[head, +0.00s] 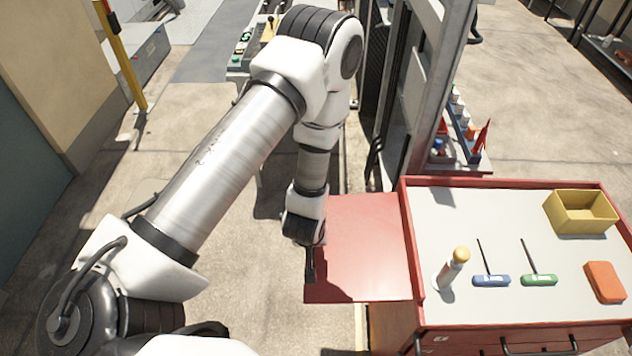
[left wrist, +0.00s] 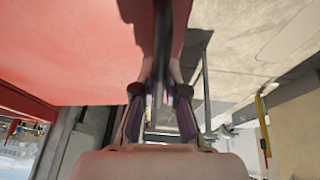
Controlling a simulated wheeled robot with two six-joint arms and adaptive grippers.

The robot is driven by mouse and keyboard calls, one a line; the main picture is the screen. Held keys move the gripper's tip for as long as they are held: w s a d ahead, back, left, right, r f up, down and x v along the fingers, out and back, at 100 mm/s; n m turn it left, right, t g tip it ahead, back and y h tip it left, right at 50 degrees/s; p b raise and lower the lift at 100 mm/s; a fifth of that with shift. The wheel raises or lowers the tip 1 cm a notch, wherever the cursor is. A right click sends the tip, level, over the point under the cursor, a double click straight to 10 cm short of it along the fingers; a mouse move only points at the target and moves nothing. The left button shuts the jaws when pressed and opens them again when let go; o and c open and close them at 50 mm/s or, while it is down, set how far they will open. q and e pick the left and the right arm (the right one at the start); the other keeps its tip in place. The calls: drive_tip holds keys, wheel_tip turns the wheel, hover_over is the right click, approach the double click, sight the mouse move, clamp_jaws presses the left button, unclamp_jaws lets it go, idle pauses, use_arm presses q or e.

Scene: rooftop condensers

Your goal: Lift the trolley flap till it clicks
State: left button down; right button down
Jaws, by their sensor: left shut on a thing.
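The red trolley flap (head: 365,245) sticks out from the left side of the red tool trolley (head: 409,235). It looks close to flat; I cannot tell its exact angle or whether its catch is engaged. My left gripper (head: 312,272) is at the flap's outer left edge, pointing down in the head view. In the left wrist view the red flap (left wrist: 70,45) fills the upper left, and my left gripper (left wrist: 160,92) is shut on its edge. The fingertips are partly hidden behind the dark edge there. My right gripper is not in view.
On the trolley top are a yellow bin (head: 580,213), a yellow-capped bottle (head: 455,265), a blue-handled tool (head: 491,280), a green-handled tool (head: 539,279) and an orange block (head: 604,282). A grey metal frame (head: 440,90) stands behind the flap. Concrete floor (head: 235,275) is clear to the left.

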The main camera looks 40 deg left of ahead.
use_arm(q)
drive_tip(key=shift+w+d+r+p, duration=0.15)
drive_tip(key=shift+r+p, duration=0.35)
drive_tip(key=shift+r, duration=0.9)
drive_tip(key=c, duration=1.2)
unclamp_jaws()
drive_tip(key=v, duration=0.7)
drive_tip(key=shift+s+r, duration=0.2)
drive_tip(key=shift+r, duration=0.05)
drive_tip(key=shift+w+f, duration=0.1)
drive_tip(key=shift+w, duration=0.05)
